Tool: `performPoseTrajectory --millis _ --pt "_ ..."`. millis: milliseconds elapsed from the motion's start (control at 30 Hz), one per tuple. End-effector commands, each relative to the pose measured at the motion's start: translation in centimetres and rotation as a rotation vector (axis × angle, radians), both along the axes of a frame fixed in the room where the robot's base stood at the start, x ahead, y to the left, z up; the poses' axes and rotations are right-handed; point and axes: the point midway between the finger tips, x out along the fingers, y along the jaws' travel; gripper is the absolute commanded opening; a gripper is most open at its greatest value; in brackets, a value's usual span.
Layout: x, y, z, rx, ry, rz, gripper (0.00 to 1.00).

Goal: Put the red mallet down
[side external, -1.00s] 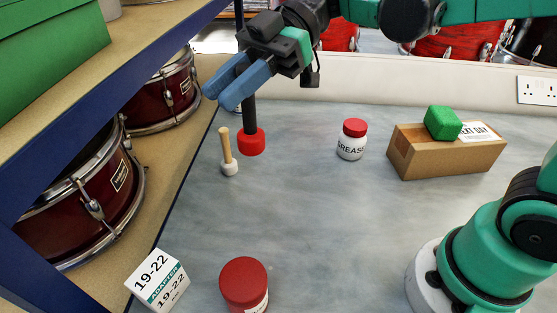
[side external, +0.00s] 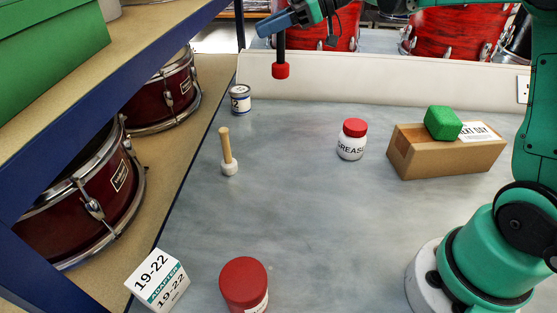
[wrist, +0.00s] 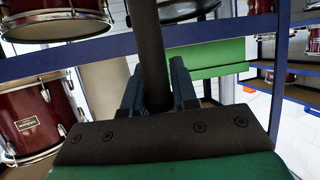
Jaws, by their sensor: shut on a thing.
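The red mallet (side external: 280,70) has a red head and a dark handle. It hangs head down at the top of the side external view, clear above the back of the bench. My gripper (side external: 266,26) is shut on its handle, with blue fingers. In the wrist view the dark handle (wrist: 151,50) stands between the blue fingers (wrist: 158,88). The mallet head is hidden in the wrist view.
A carton (side external: 445,155) carries a green block (side external: 443,123). The bench middle is clear.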

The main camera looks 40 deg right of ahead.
Motion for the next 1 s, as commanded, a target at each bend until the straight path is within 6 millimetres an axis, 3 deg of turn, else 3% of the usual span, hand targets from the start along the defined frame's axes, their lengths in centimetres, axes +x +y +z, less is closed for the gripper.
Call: performPoseTrajectory --millis 433,1000 --pt "0.0 0.1 -11.7 0.000 -0.001 0.004 0.00" --pt "-0.1 0.1 -17.7 0.000 0.000 0.004 0.00"
